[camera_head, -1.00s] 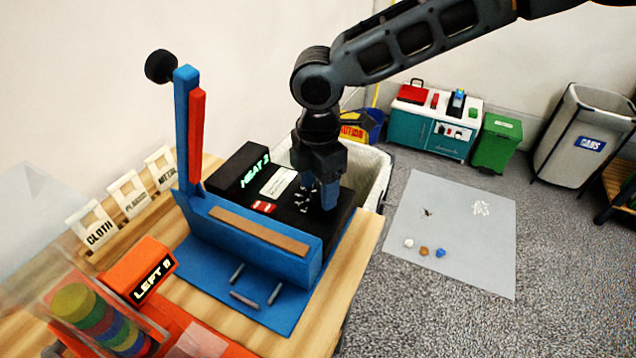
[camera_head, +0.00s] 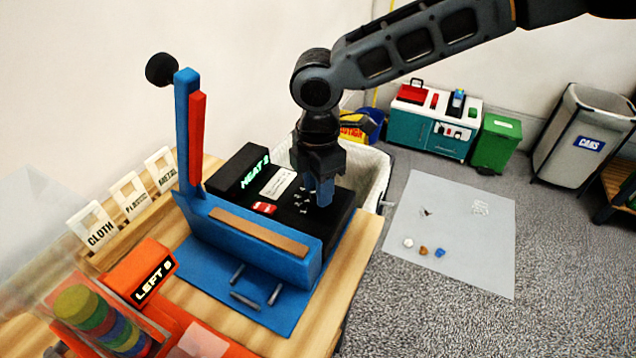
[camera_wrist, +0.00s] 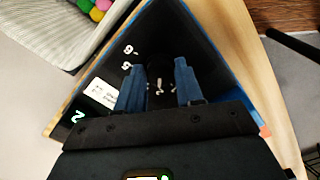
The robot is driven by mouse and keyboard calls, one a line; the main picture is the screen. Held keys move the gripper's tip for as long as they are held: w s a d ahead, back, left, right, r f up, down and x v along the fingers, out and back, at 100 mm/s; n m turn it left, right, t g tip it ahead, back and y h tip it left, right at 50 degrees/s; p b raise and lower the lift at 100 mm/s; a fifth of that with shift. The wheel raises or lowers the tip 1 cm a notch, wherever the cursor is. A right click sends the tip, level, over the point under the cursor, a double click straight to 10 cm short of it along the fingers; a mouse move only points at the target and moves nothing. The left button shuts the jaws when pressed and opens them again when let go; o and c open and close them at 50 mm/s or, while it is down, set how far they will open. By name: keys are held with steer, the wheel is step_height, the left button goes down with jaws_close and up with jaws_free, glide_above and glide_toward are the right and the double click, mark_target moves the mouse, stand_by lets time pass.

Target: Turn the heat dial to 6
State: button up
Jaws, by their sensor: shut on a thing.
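The heat sealer is a blue press with a black control box (camera_head: 340,215) and an upright blue and red lever (camera_head: 188,125). Its lit display (camera_head: 256,174) reads "HEAT 2". The heat dial is on the black top, mostly hidden by my fingers in the head view; white scale marks show around it. In the wrist view, the dial (camera_wrist: 159,90) shows dark between the two blue fingertips, with marks 5 and 6 to the left. My gripper (camera_head: 321,200) points down over the box and is shut on the dial; it also shows in the wrist view (camera_wrist: 160,92).
An orange "LEFT" counter box (camera_head: 150,275) and a clear bin with coloured discs (camera_head: 100,318) stand at the front left. Signs for cloth (camera_head: 92,228), plastic and metal line the wall side. A lined bin (camera_head: 375,180) stands behind the table.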

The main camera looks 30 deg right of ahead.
steer(key=m+p, duration=0.2)
steer(key=shift+r+m, duration=0.2)
steer(key=shift+m, duration=0.2)
steer(key=m+p, duration=0.2)
steer(key=shift+m, duration=0.4)
steer(key=m, duration=0.5)
steer(key=shift+f+p, duration=0.2)
steer(key=shift+p, duration=0.1)
steer(key=m, duration=0.6)
steer(key=shift+m, duration=0.4)
steer(key=m, duration=0.5)
steer(key=shift+m, duration=0.4)
steer(key=shift+d, duration=0.1)
steer(key=o, duration=1)
